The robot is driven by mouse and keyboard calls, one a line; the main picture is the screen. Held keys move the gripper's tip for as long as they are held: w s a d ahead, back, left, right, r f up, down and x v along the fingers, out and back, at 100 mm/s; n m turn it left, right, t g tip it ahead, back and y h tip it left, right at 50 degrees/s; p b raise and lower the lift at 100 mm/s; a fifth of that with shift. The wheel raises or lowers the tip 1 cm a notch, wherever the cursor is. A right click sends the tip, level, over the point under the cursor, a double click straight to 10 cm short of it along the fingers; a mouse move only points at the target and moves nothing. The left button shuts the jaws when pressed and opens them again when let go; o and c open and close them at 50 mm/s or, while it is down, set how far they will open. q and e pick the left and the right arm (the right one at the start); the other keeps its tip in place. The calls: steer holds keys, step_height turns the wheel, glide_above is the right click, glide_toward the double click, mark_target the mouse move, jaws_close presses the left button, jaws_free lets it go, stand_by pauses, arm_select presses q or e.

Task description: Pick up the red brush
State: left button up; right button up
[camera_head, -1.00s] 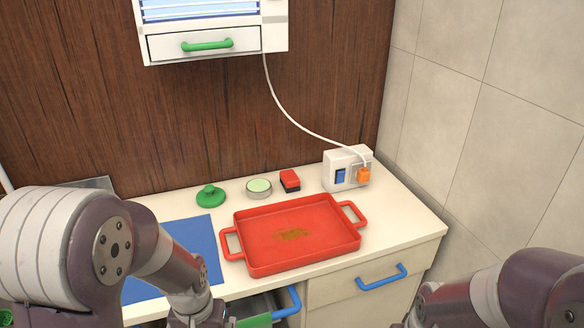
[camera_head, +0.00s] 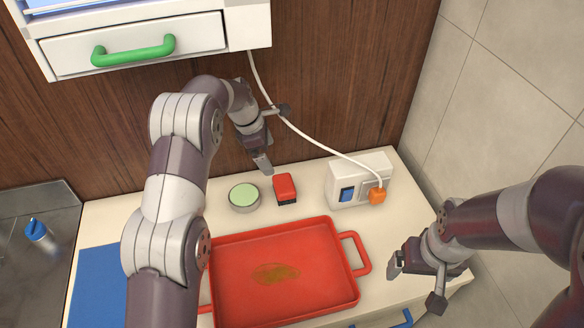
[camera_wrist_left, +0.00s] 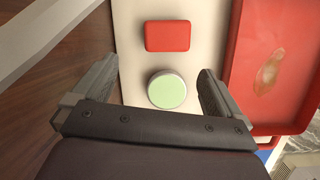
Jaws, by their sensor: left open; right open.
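The red brush (camera_head: 285,187) is a small red block with a dark underside, lying on the cream counter between a round tin and a white socket box. It also shows in the left wrist view (camera_wrist_left: 168,36), past the fingertips. My left gripper (camera_head: 262,160) is open and empty, above the back of the counter, a little left of the brush and apart from it. In the left wrist view the tin shows between my open fingers (camera_wrist_left: 156,85). My right gripper (camera_head: 402,262) is open and empty at the counter's right end, beside the tray.
The round tin with a pale green top (camera_head: 243,197) stands left of the brush. A red tray (camera_head: 330,232) with a brown stain lies in front. The socket box (camera_head: 345,180) with an orange plug (camera_head: 377,196) and white cable is to the right. A cabinet (camera_head: 237,28) hangs above.

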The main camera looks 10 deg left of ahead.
arm_select(q)
steer(key=n, duration=0.1)
steer(key=n+p, duration=0.1)
steer(key=p, duration=0.2)
glide_above(284, 184)
steer(key=a, duration=0.2)
step_height(284, 184, down, 7)
steer(key=shift+f, duration=0.1)
steer(key=shift+s+d+f+p, duration=0.1)
steer(key=shift+d+f+p, duration=0.15)
steer(key=shift+f+p, duration=0.25)
steer(key=shift+s+d+f+p, duration=0.1)
steer(key=shift+d+f+p, duration=0.1)
steer(key=shift+f+p, duration=0.25)
steer(key=shift+x, duration=1.2)
steer(key=shift+w+f, duration=0.1)
steer(key=shift+f, duration=0.2)
steer(key=shift+r, duration=0.1)
steer(key=c, duration=0.7)
arm_select(e)
steer(key=r, duration=0.4)
steer(key=shift+s+r, duration=0.25)
steer(key=shift+r, duration=0.15)
